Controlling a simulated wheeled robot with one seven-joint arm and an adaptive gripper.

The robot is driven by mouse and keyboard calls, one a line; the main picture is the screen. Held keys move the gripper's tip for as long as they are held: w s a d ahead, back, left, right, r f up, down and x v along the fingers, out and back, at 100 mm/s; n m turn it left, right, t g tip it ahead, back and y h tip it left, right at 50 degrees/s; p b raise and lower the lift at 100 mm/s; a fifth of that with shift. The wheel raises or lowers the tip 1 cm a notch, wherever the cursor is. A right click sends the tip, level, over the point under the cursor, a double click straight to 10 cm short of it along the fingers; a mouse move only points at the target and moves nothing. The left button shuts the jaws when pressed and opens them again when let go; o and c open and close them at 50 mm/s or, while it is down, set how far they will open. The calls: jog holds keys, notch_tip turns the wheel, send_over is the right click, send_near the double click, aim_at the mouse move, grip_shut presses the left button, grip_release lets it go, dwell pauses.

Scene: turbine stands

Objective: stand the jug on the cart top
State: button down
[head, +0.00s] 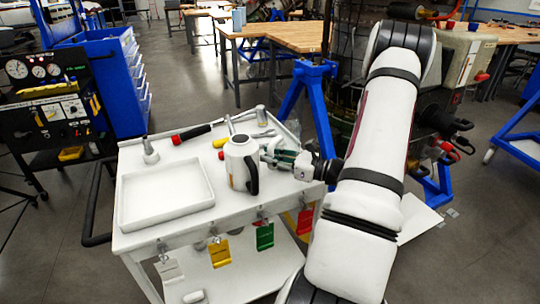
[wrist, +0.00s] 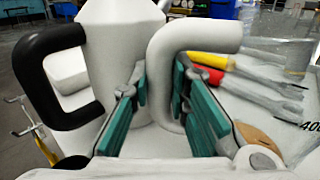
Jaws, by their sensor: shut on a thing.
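The white jug (head: 238,160) is upright at the cart top, right of the white tray. Its black handle faces the front right in the head view. In the wrist view the jug body (wrist: 115,50) is at upper left, with the black handle on its left and a white curved handle (wrist: 165,50) on its right. My gripper (head: 275,155) is to the right of the jug. In the wrist view its green-padded fingers (wrist: 161,88) are closed around the white handle. The cart top (head: 180,229) is under the jug; I cannot tell whether its base touches.
The white tray (head: 128,225) fills the cart's left side. A grey-white cone-based piece (head: 150,152), a red-and-black tool (head: 191,134) and several other tools lie along the back. Coloured tags (head: 219,253) hang from the front edge. Bare cart top shows right and front of the jug.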

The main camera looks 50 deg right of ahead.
jog(key=shift+f, duration=0.35)
dwell(0.3)
jog(key=c, duration=1.3)
grip_release()
jog(key=shift+s, duration=0.15)
jog(key=shift+p+v, duration=0.65)
jog(key=shift+v, duration=2.75)
jog(key=shift+r, duration=0.15)
